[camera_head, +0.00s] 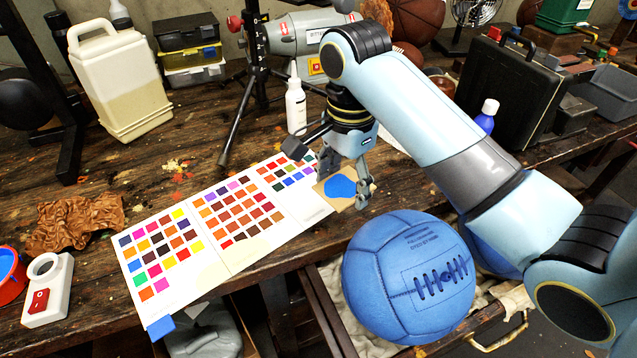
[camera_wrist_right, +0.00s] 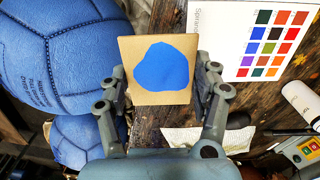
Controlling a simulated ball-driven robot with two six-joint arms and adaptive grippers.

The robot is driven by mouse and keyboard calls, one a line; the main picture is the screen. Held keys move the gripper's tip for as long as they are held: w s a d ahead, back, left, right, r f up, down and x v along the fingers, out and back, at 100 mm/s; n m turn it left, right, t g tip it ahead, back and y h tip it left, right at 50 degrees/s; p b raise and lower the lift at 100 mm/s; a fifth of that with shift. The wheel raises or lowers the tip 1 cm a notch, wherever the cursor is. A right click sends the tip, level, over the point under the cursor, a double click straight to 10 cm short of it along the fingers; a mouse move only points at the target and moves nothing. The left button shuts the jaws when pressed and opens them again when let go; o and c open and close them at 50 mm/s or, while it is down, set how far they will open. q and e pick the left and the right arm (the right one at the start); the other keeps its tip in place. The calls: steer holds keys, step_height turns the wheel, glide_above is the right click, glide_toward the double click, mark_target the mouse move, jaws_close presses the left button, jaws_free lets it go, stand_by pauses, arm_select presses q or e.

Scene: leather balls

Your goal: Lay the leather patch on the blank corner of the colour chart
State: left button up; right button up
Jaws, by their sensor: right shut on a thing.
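The leather patch (camera_head: 341,187) is a tan square with a blue blob on it. My right gripper (camera_head: 347,182) is shut on it, with one finger at each of two opposite edges, as the right wrist view shows (camera_wrist_right: 160,98). The patch faces that camera, blue blob (camera_wrist_right: 162,66) in the middle. The colour chart (camera_head: 215,270) lies on the bench, a white sheet in panels with rows of colour squares. Its right end, with a bare white part (camera_head: 303,207), is beside the patch; the arm hides some of it. Whether patch and chart touch is unclear. My left gripper is out of view.
A blue leather ball (camera_head: 410,275) stands below the bench edge, close to the gripper. A white bottle (camera_head: 295,105) and a tripod (camera_head: 243,100) stand behind the chart. Crumpled brown leather (camera_head: 75,222) and a white device (camera_head: 47,290) lie at the left.

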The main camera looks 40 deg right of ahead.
steer(key=w+f, duration=0.2)
steer(key=w, duration=0.1)
steer(key=w+d+f, duration=0.1)
steer(key=w+f, duration=0.1)
steer(key=w, duration=0.1)
steer(key=w+d+f, duration=0.1)
steer(key=w+f, duration=0.1)
steer(key=w, duration=0.2)
steer(key=shift+d+b, duration=0.15)
steer(key=shift+b, duration=0.15)
steer(key=shift+w+f, duration=0.1)
steer(key=shift+w, duration=0.1)
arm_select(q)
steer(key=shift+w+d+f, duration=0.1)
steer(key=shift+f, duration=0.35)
arm_select(e)
steer(key=shift+f, duration=2)
steer(key=shift+f, duration=0.1)
steer(key=o, duration=1.2)
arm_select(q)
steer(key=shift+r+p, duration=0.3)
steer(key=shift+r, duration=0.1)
arm_select(e)
step_height(320, 180, up, 12)
